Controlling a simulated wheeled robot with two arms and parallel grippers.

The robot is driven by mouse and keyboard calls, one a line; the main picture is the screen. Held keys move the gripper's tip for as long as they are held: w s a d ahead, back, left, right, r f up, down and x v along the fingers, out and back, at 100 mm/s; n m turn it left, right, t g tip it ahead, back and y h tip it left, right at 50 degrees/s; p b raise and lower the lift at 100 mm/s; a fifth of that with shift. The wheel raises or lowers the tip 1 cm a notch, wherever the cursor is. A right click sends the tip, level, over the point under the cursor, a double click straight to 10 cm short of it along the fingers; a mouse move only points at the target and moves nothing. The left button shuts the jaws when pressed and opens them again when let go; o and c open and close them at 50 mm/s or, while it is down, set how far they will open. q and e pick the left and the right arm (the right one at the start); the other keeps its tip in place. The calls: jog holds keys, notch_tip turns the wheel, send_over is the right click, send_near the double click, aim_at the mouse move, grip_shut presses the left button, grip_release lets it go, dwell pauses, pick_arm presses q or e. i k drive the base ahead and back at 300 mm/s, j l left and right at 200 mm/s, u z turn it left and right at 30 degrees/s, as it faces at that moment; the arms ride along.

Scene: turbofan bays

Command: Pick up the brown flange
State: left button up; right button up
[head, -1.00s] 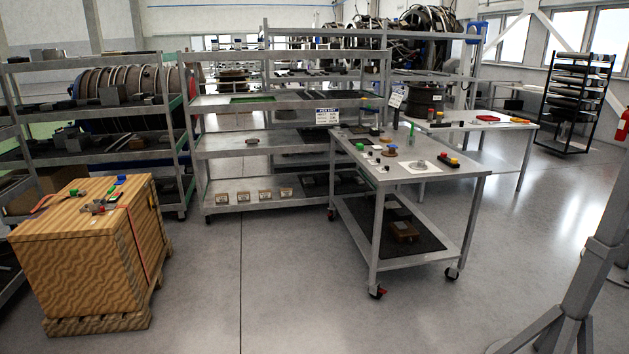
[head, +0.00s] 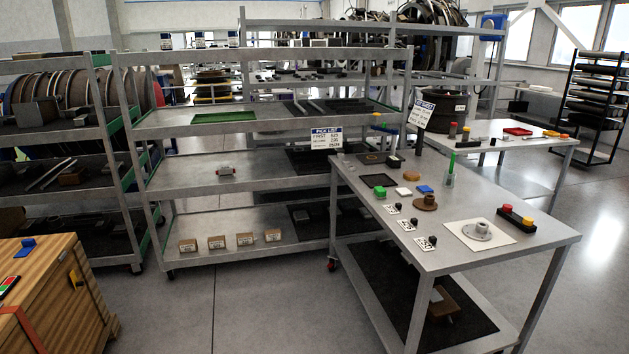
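The brown flange (head: 427,203) sits on top of the grey metal cart table (head: 455,258), a little right of the middle of the view. It looks like a low disc with a raised hub. A blue block (head: 425,189) lies just behind it, and a grey flange (head: 478,231) on a white sheet (head: 508,235) sits to its right and nearer. Neither of my grippers shows in the head view.
A green block (head: 380,192), several numbered tags and a red-and-yellow button box (head: 515,217) share the table top. A steel shelf rack (head: 240,176) stands behind left, a wooden crate (head: 45,300) at the left edge. The floor (head: 260,315) between is clear.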

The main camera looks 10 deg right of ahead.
aim_at(427, 203)
jog(key=i+j+z, duration=0.1)
jog(key=i+z, duration=0.25)
jog(key=i+j+z, duration=0.35)
jog(key=i, duration=0.25)
jog(key=i+j+z, duration=0.2)
jog(key=i+z, duration=0.15)
jog(key=i, duration=0.1)
